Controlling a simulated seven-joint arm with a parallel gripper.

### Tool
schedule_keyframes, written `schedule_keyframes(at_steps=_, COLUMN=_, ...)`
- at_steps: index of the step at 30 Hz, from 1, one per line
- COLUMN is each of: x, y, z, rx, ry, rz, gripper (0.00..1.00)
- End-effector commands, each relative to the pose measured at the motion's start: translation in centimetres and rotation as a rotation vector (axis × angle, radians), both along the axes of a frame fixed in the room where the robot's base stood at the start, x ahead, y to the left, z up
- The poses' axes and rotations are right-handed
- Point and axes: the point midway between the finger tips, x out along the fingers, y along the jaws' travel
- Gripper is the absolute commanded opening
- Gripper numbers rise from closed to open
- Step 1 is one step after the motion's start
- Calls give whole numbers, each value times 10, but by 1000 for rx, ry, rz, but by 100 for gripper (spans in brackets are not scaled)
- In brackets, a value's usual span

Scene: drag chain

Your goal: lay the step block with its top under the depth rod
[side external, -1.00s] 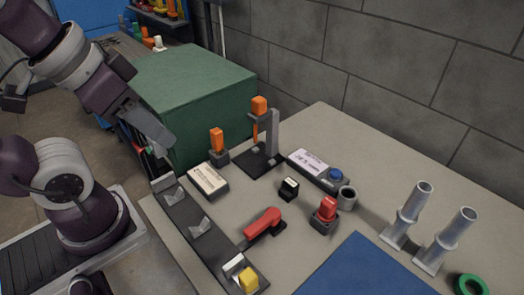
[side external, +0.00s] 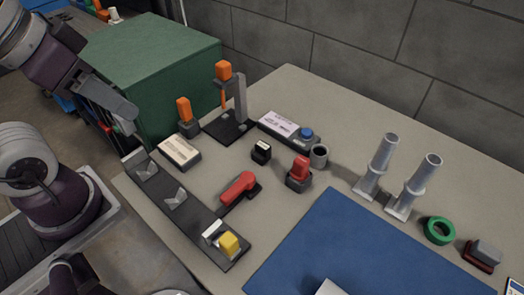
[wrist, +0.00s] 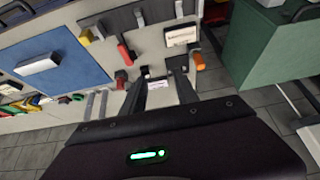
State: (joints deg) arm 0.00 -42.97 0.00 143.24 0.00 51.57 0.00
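The depth rod is probably the orange-topped rod (side external: 223,90) on a dark upright stand (side external: 240,100) at the back of the table. The step block is not certain. A pale block (side external: 330,287) lies on the blue mat, cut by the bottom edge of the side view. It shows whole in the wrist view (wrist: 40,63), with its step shape too small to make out. My gripper (side external: 128,112) is in the air at the left, beyond the table edge, well away from rod and mat. In the wrist view my gripper (wrist: 160,80) has its fingers apart with nothing held.
A dark strip (side external: 213,247) with metal brackets and a yellow block runs along the near left edge. A labelled box (side external: 179,150), a red handle (side external: 238,186), a red-topped block (side external: 299,172) and two metal tubes (side external: 378,165) stand around. A green cabinet (side external: 150,75) rises behind my gripper.

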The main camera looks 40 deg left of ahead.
Motion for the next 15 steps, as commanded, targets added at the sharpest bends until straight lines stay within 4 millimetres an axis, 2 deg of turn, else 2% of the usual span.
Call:
schedule_keyframes(at_steps=1, x=0, y=0, z=0, rx=0, ry=0, rz=0, gripper=44)
schedule_keyframes(at_steps=3, x=0, y=0, z=0, rx=0, ry=0, rz=0, gripper=57)
schedule_keyframes(at_steps=12, x=2, y=1, z=0, rx=15, ry=3, rz=-16, gripper=57)
schedule_keyframes(at_steps=14, x=10, y=4, z=-2, rx=89, ry=20, rz=-93, gripper=57)
schedule_keyframes(at_steps=15, x=20, y=8, z=-5, rx=178, ry=41, rz=-197, gripper=57)
